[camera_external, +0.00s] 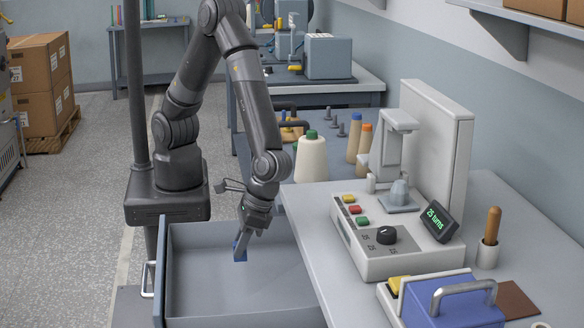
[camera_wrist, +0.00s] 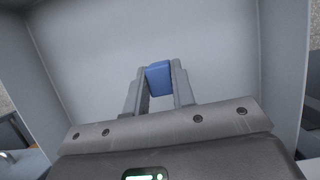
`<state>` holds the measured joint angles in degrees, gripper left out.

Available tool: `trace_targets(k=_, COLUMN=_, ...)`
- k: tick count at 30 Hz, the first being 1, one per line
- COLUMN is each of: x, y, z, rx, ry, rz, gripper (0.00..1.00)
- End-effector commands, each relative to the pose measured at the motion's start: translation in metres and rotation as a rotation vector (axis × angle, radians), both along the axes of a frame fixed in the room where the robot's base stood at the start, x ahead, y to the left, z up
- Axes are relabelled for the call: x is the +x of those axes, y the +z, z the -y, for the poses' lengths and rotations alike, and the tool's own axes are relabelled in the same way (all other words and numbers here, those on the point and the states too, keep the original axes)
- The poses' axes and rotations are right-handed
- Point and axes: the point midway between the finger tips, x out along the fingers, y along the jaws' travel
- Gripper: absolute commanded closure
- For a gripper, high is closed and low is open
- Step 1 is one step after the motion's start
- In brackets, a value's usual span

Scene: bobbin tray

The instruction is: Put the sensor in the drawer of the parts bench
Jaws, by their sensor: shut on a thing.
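A small blue block, which I take to be the sensor (camera_external: 240,248), is between my gripper's fingertips (camera_external: 243,238). My gripper points down inside the open grey drawer (camera_external: 190,315) of the parts bench (camera_external: 345,290). In the wrist view the blue sensor (camera_wrist: 158,78) sits between the two grey fingers (camera_wrist: 158,85), which are shut on it. Behind it is the pale, empty drawer inside (camera_wrist: 90,60). I cannot tell whether the sensor touches the drawer floor.
The drawer's walls stand around my gripper. On the bench to the right are a control box (camera_external: 385,240) with coloured buttons, a blue case (camera_external: 450,300) with a handle, and a wooden-handled tool (camera_external: 491,225). A cream cone (camera_external: 311,160) stands behind.

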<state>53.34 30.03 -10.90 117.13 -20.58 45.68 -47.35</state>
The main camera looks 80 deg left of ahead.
Motion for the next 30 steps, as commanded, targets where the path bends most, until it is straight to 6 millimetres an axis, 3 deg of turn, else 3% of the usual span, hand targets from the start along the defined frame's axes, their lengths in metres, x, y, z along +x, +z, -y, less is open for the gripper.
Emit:
trace_targets(k=3, x=0.019, y=-0.012, z=0.002, rx=0.000, ry=0.001, rz=-0.001, gripper=0.99)
trace_targets(k=7, x=0.028, y=-0.017, z=0.002, rx=0.000, ry=0.000, rz=0.000, gripper=0.99)
trace_targets(k=18, x=0.029, y=-0.057, z=0.001, rx=0.001, ry=-0.002, rz=-0.001, gripper=0.99)
trace_targets(k=29, x=0.029, y=-0.060, z=0.002, rx=0.000, ry=0.000, rz=0.000, gripper=0.99)
trace_targets(k=30, x=0.029, y=-0.060, z=0.002, rx=-0.001, ry=-0.001, rz=0.000, gripper=0.75)
